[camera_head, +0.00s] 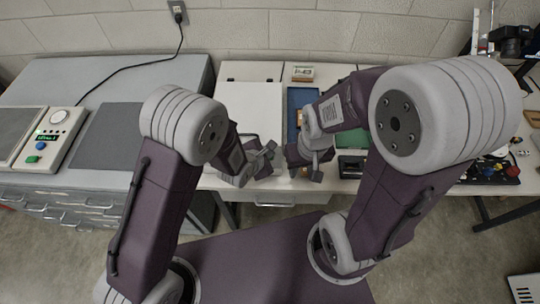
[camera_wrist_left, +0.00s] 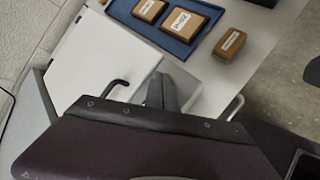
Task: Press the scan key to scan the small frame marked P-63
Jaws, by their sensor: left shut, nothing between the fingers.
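No key's label is readable. A small frame (camera_head: 303,73) with a "P-" label stands at the back of the table; its digits are blurred. My left gripper (camera_head: 264,160) is shut and empty at the table's front, far right of the unit; its dark fingers show in the left wrist view (camera_wrist_left: 160,92). My right gripper (camera_head: 304,165) is close beside it; its opening is unclear.
A white flat-topped box (camera_head: 250,105) lies behind my left gripper. A blue tray (camera_head: 292,101) stands right of it; the left wrist view shows brown labelled blocks (camera_wrist_left: 172,24) in a tray and another brown block (camera_wrist_left: 229,43) beside it. Dark grey pads (camera_head: 108,137) flank the unit.

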